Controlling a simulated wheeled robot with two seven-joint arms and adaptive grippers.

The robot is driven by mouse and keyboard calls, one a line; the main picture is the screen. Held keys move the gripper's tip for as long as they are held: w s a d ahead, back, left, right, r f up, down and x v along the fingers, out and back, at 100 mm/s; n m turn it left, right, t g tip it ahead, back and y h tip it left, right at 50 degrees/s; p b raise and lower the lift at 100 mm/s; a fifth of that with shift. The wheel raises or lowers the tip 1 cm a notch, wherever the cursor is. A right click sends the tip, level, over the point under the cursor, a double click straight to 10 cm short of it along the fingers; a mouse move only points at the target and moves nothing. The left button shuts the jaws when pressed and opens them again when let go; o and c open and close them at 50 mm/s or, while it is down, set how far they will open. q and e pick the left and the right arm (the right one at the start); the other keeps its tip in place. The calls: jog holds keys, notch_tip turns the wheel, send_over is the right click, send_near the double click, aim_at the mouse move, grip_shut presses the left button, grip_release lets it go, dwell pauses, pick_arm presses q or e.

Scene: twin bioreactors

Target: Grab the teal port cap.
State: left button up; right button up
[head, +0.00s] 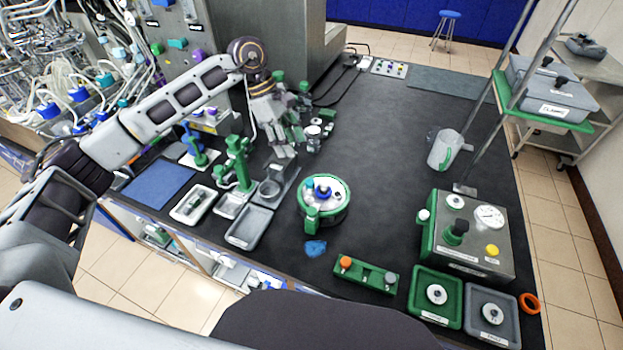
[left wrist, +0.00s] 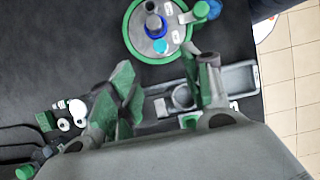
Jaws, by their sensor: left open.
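The teal port cap (head: 309,184) sits on the white lid of a round green-rimmed vessel (head: 341,208), beside a dark blue cap (head: 323,191). In the left wrist view the teal cap (left wrist: 160,46) shows near the blue cap (left wrist: 155,27) on the lid, at the top of the picture. My left gripper (head: 290,140) is open and empty above the bench, up and left of the vessel in the head view. In the left wrist view its fingers (left wrist: 163,88) are spread apart, with the vessel beyond them. My right gripper is not in view.
Green stands (head: 237,160) and grey trays (head: 249,227) stand left of the vessel. A blue crumpled piece (head: 315,248) and a green holder (head: 366,273) lie in front. A control box (head: 466,235) and a pitcher (head: 444,150) are at right.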

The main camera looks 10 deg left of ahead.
pick_arm(q)
jog(key=shift+w, duration=0.25)
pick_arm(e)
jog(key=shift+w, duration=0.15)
pick_arm(q)
jog(key=shift+s, duration=0.1)
jog(key=p, duration=0.1)
send_near(310, 185)
jog(key=f, duration=0.1)
jog(key=w+d+f, duration=0.1)
jog(key=shift+w+f, duration=0.2)
jog(key=shift+f, duration=0.15)
jog(key=shift+d+f, duration=0.1)
jog(key=shift+f, duration=0.35)
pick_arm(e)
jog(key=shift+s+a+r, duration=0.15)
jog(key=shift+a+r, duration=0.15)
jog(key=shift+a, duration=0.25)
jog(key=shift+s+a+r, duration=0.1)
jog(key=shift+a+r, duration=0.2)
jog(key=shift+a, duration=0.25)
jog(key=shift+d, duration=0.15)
